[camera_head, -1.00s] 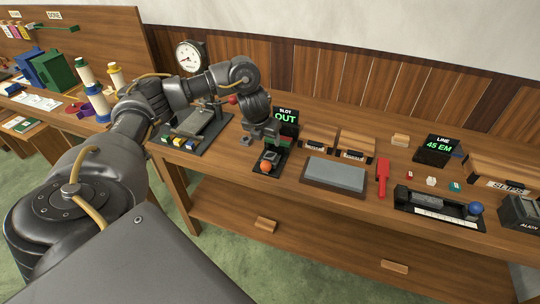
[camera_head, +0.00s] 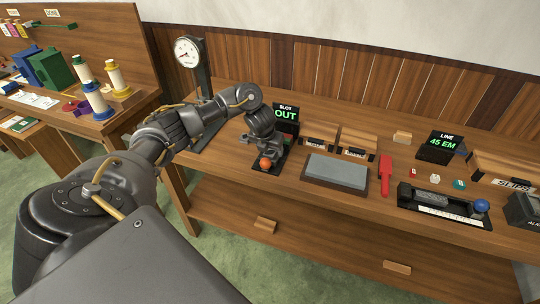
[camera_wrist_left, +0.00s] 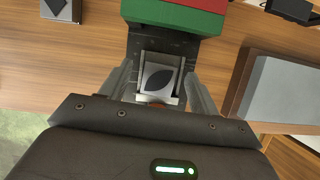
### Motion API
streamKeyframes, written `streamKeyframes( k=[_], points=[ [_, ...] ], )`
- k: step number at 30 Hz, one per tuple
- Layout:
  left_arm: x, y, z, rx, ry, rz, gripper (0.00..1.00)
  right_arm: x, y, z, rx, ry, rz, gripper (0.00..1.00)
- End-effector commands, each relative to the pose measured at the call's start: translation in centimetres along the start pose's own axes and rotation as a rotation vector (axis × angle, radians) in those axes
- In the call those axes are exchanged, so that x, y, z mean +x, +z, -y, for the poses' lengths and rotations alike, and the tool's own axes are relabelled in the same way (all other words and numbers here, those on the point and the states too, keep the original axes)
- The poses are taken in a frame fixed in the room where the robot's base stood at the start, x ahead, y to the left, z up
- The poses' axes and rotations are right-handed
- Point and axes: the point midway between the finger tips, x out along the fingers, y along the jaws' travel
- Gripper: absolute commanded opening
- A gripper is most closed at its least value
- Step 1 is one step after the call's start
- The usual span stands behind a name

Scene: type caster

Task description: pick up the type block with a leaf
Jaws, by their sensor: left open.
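The type block with a leaf (camera_wrist_left: 158,79) shows a pale top face with a dark leaf in the left wrist view. It sits in a dark fixture (camera_wrist_left: 178,45) in front of a red and green body. My left gripper (camera_wrist_left: 160,88) is open, with one finger on each side of the block; I cannot tell whether they touch it. In the head view my left gripper (camera_head: 262,146) is low over the fixture by the SLOT OUT display (camera_head: 286,113) and hides the block. My right gripper is not in view.
An orange ball (camera_head: 265,163) is at the fixture's front. A grey stone slab (camera_head: 337,172) and a red tool (camera_head: 385,175) lie to the right. A dial scale (camera_head: 189,52) stands behind my arm.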

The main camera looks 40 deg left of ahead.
Motion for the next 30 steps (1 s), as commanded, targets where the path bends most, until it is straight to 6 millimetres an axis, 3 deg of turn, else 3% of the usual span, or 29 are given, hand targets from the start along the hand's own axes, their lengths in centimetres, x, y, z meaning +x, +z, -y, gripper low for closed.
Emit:
streamKeyframes(
  k=[9,21,30],
  points=[
    [0.66,0.00,-0.05,0.000,0.001,0.001,0.62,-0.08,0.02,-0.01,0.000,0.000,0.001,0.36],
    [0.63,0.00,-0.05,0.000,0.001,0.001,0.09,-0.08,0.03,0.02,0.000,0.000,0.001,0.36],
    [0.45,0.14,-0.04,0.000,0.001,0.003,0.08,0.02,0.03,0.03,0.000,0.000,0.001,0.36]
  ],
)
